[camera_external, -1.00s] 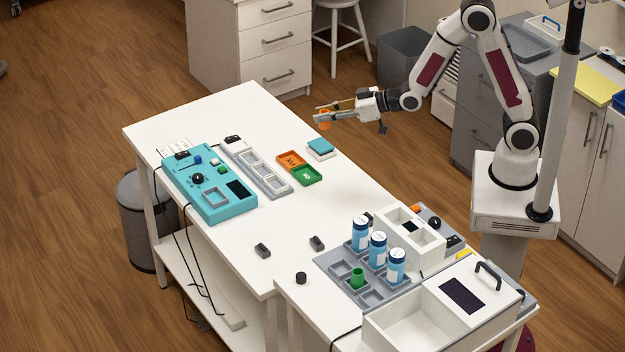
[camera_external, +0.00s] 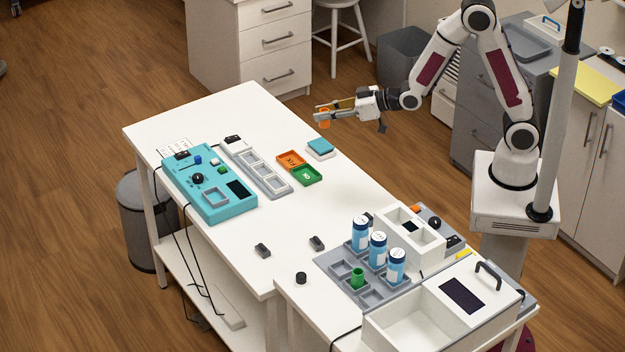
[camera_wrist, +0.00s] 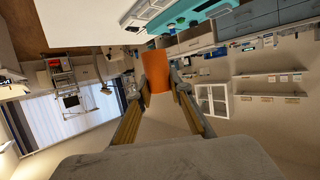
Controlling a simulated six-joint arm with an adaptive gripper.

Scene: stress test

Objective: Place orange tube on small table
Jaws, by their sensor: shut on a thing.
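In the wrist view the orange tube (camera_wrist: 158,71) sits between the two finger ends of my gripper (camera_wrist: 160,85). The tube appears apart from the tabletop. I cannot tell which surface the task means by the small table.
A teal device (camera_external: 208,185), a grey slotted tray (camera_external: 255,166), orange (camera_external: 291,160) and green trays (camera_external: 307,175) and a teal-topped block (camera_external: 320,148) stand on the table. Blue-labelled bottles (camera_external: 377,250) stand in a grey rack nearer the camera. The table's far left is clear.

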